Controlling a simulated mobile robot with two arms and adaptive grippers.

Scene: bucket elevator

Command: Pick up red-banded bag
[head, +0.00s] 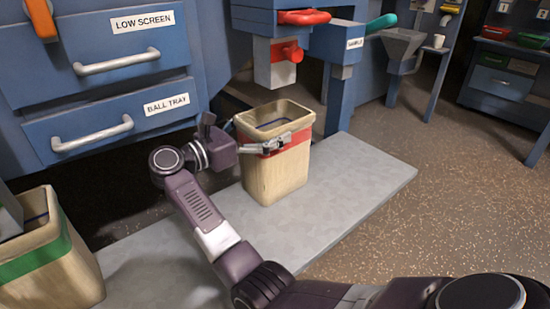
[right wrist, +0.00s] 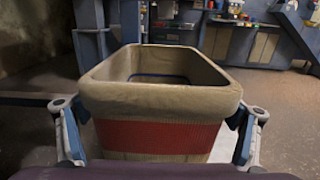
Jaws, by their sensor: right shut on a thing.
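The red-banded bag (head: 275,177) is a tan, open-topped bag standing upright on a grey slab, below a red-handled spout. My right gripper (head: 268,146) is at its upper part, with fingers at the red band. In the right wrist view the bag (right wrist: 160,105) fills the middle, its open mouth facing up and its red band below the rim. The fingers of my right gripper (right wrist: 160,138) lie on both sides of the bag, shut on it. The bag's inside looks empty where it shows. My left gripper is not in view.
A green-banded bag (head: 52,262) stands at the lower left. The grey slab (head: 365,180) is clear to the right of the red-banded bag. Blue drawers (head: 100,75) are behind at left. A spout with a red handle (head: 283,65) hangs close above the bag.

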